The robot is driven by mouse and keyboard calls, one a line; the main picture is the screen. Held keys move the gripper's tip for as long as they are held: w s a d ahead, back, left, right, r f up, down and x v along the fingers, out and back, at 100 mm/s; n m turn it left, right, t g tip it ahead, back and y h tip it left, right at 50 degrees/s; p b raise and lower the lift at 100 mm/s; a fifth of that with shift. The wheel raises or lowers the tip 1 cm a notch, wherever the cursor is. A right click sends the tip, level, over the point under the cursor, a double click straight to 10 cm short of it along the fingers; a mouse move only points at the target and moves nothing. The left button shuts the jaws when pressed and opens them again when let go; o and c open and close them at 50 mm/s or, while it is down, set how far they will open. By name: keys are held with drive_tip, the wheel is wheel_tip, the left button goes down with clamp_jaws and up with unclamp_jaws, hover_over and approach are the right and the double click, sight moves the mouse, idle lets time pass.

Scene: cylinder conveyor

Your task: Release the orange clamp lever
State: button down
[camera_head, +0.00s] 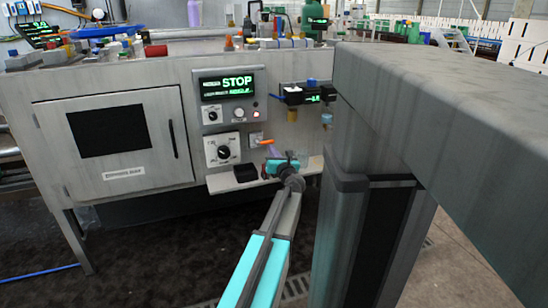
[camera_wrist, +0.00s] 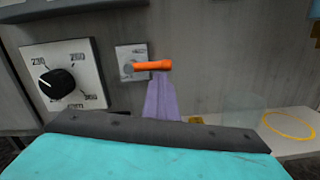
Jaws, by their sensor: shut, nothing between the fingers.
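The orange clamp lever (camera_head: 262,142) sticks out to the right from a small light plate on the front of the grey machine cabinet. In the wrist view the lever (camera_wrist: 153,66) lies nearly level, its left end at a round pivot on the plate (camera_wrist: 130,64). My gripper (camera_head: 272,154) is shut and empty just below the lever. In the wrist view its purple fingers (camera_wrist: 159,80) point up at the lever's right part, and their tips seem to end behind or under it. I cannot tell whether they touch it.
A dial with a black knob (camera_head: 223,152) sits left of the lever. Above it is a panel with a green STOP display (camera_head: 237,84). A narrow shelf (camera_head: 222,184) with a black block (camera_head: 245,173) juts out below. A regulator (camera_head: 305,95) hangs at upper right.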

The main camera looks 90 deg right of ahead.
drive_tip(key=shift+w+r, duration=0.1)
drive_tip(key=shift+w, duration=0.05)
drive_tip(key=shift+p+v, duration=0.4)
drive_tip(key=shift+v, duration=0.7)
drive_tip(key=p+v, duration=0.3)
drive_tip(key=v, duration=0.8)
drive_tip(key=shift+s+a, duration=0.25)
